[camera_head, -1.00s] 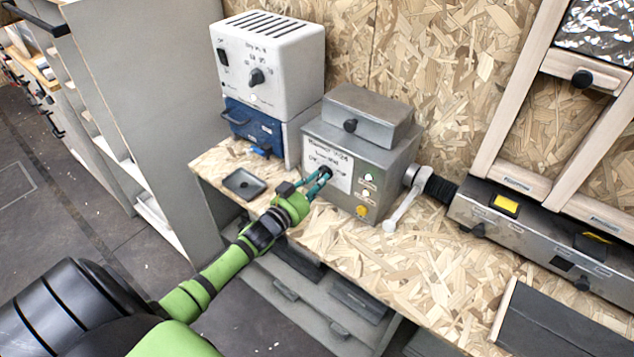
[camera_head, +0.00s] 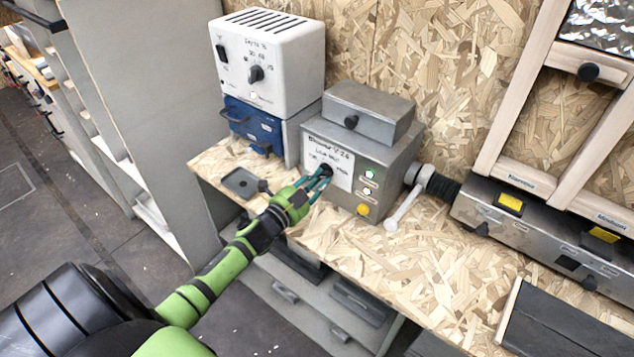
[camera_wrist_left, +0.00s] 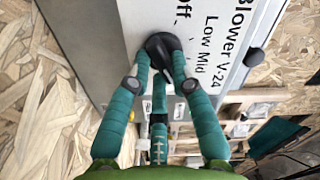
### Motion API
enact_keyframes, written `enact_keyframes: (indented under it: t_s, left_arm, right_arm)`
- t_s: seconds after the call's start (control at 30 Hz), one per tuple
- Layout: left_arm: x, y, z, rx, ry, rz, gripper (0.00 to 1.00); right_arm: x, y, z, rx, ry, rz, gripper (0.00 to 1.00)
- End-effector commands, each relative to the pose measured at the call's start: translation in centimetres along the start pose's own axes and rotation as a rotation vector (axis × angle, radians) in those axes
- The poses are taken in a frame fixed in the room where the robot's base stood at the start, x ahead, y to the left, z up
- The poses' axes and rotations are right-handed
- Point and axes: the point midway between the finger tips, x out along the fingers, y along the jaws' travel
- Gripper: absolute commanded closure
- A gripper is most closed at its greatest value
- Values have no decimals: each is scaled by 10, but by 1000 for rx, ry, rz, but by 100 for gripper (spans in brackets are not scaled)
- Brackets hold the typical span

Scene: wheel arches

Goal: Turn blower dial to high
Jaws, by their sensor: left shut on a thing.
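The grey blower box (camera_head: 385,160) stands on the wooden bench, with a white label panel (camera_head: 318,157) on its front. The label reads "Blower V-24", with "Off", "Low" and "Mid" legible in the left wrist view (camera_wrist_left: 232,62). The black blower dial (camera_wrist_left: 163,44) sits on that panel. My left gripper (camera_head: 324,172) is shut on the dial, with its teal fingers around it in the left wrist view (camera_wrist_left: 160,62). The fingers hide part of the dial, so its exact setting is unclear. My right gripper is not in view.
Green and white lamps and a yellow button (camera_head: 362,210) are on the blower's front right. A white dryer unit (camera_head: 275,60) on a blue drawer box (camera_head: 252,126) stands to the left.

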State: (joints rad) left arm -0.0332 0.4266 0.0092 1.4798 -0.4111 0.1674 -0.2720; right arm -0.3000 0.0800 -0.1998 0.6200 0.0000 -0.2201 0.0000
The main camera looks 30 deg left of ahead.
Motion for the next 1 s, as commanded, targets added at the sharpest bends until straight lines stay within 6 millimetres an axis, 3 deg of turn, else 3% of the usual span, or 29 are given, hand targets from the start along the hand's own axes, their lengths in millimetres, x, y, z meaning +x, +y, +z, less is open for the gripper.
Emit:
enact_keyframes:
  t_s: [0.7,0.73,0.8,1.0]
  left_arm:
    - [0,0,0,83,0,1,100]
    - [0,0,0,83,0,1,74]
    - [0,0,0,83,0,1,54]
    - [0,0,0,81,0,0,54]
  right_arm:
    - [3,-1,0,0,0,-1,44]
    - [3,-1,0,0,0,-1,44]
    - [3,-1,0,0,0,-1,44]
    - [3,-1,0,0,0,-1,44]
